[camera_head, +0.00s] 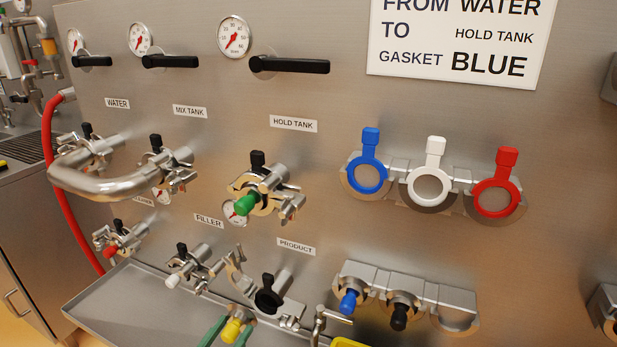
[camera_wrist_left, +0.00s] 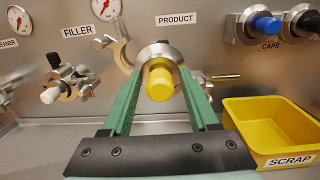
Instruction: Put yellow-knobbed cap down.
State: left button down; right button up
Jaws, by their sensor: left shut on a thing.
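The yellow-knobbed cap shows its yellow knob (camera_head: 231,330) at the bottom of the head view and in the left wrist view (camera_wrist_left: 160,84). My left gripper (camera_head: 228,327) has green fingers, one on each side of the knob, and is shut on it. In the wrist view, the cap is in line with the port under the PRODUCT label (camera_wrist_left: 177,19). In the head view it appears in front of and below that port (camera_head: 270,296), whose clamp looks swung open. The caps rack (camera_head: 455,321) holds a blue-knobbed cap (camera_head: 349,300) and a black-knobbed cap (camera_head: 399,316); its right place is empty.
A yellow SCRAP bin (camera_wrist_left: 270,128) stands right of my left gripper. A shelf (camera_head: 130,297) runs below the ports. A bent pipe (camera_head: 105,183) and a green-knobbed cap (camera_head: 246,203) project from the panel. Blue, white and red gaskets hang at upper right.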

pick_arm(q)
jog(key=s+a+r+n+y+p, duration=0.1)
jog(key=s+r+y+p, duration=0.1)
jog(key=r+p, duration=0.4)
jog(key=s+a+r+n+t+y+p, duration=0.1)
jog(key=s+r+p, duration=0.4)
jog(key=r, duration=1.2)
jog(key=shift+s+r+n+y+p, duration=0.3)
jog(key=shift+n+y+p, duration=0.45)
jog(key=shift+y, duration=0.55)
pick_arm(e)
jog(key=s+d+r, duration=0.1)
jog(key=d+r, duration=0.2)
jog(key=r, duration=0.5)
jog(key=shift+s+m+h, duration=0.3)
jog(key=shift+h, duration=0.1)
pick_arm(q)
jog(key=shift+a+f, duration=0.1)
pick_arm(e)
jog(key=shift+a, duration=0.1)
